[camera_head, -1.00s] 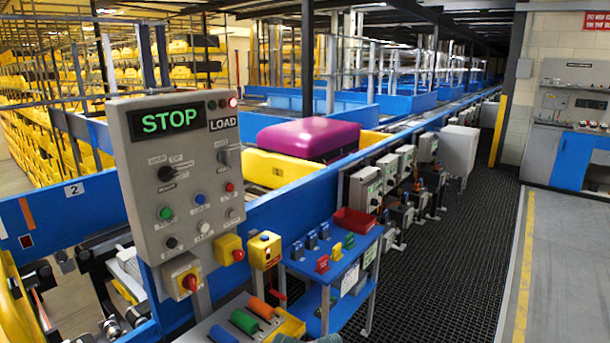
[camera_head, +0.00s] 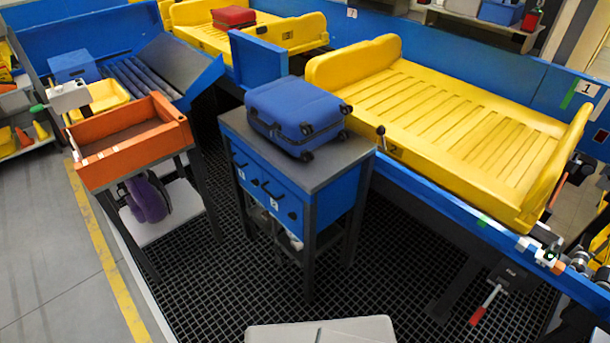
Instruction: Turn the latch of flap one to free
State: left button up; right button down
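No latch marked as flap one's can be made out for certain. A white plate with the number 1 (camera_head: 586,89) is on the blue side wall at the right. Under the rail below it, a lever with a red handle (camera_head: 484,306) hangs tilted from a dark bracket. A small dark-knobbed lever (camera_head: 381,138) stands at the near left corner of the empty yellow tray (camera_head: 460,120), beside a mark 2. Neither of my grippers is in view.
A blue suitcase (camera_head: 297,116) lies on a dark-topped blue cabinet (camera_head: 335,153) in front of the conveyor. An orange bin (camera_head: 135,140) on legs stands to the left. A red case (camera_head: 234,16) is on the farther yellow tray. Black grating floor (camera_head: 390,270) is open between cabinet and rail.

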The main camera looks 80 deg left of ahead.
aim_at(247, 169)
jog(key=u, duration=3.35)
